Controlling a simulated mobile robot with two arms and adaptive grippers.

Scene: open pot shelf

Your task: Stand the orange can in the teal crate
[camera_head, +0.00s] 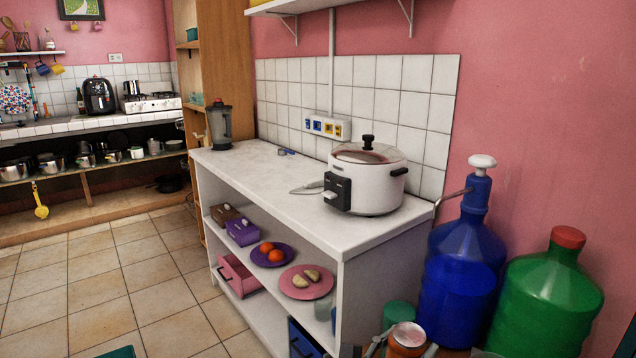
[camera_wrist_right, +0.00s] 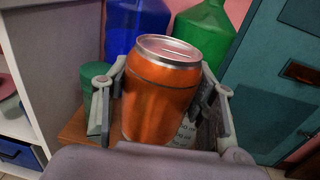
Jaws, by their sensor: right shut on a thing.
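The orange can (camera_head: 407,340) is at the bottom edge of the head view, partly cut off. In the right wrist view the can (camera_wrist_right: 160,105) has its silver top up and leans slightly. My right gripper (camera_wrist_right: 161,98) is shut on it, one finger on each side; the gripper (camera_head: 404,348) also shows at the bottom of the head view. A teal edge (camera_head: 118,352) shows at the bottom left of the head view, low over the floor; it may be the teal crate, but most of it is cut off. My left gripper is not in view.
A white shelf unit (camera_head: 270,188) carries a cooker (camera_head: 366,178) and a blender (camera_head: 219,124). Below are plates and small crates, including a blue one (camera_head: 304,341). Blue (camera_head: 458,285) and green (camera_head: 545,300) bottles stand at right, near a green cylinder (camera_head: 398,314). Tiled floor at left is open.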

